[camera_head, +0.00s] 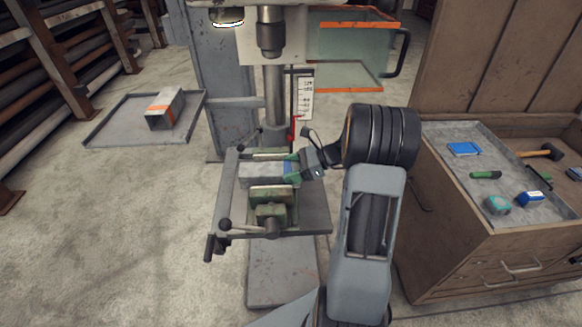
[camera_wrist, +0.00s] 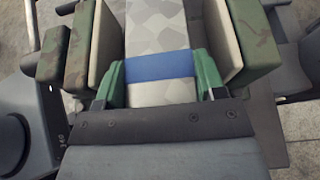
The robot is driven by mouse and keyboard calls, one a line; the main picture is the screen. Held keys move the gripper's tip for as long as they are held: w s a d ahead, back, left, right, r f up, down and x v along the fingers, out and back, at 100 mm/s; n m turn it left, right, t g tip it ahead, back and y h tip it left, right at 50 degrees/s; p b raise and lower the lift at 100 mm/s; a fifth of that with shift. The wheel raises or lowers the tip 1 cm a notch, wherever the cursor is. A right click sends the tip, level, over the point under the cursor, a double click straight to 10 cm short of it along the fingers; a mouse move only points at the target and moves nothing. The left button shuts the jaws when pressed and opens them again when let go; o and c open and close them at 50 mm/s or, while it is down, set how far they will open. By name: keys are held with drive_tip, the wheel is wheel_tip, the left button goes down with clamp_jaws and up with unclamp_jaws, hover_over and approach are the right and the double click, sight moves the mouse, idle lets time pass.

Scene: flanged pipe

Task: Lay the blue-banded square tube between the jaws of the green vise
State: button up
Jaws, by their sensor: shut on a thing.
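The blue-banded square tube (camera_wrist: 157,25) lies along the gap between the two jaws of the green vise (camera_wrist: 88,45), with a visible space on each side in the wrist view. In the head view the tube (camera_head: 262,171) lies left to right between the vise's back and front jaws (camera_head: 272,194). My gripper (camera_wrist: 160,82) is shut on the tube's near end, its green fingers on either side by the band. Whether the tube touches the vise bed is hidden.
The vise sits on the drill press table (camera_head: 318,215), under the spindle (camera_head: 270,35). An orange-banded square tube (camera_head: 165,108) lies on a grey tray (camera_head: 105,122) at the left. A wooden cabinet (camera_head: 470,250) with small tools on top stands at the right.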

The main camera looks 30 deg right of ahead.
drive_tip(key=o, duration=1.3)
drive_tip(key=p+v, duration=0.1)
drive_tip(key=v, duration=1.3)
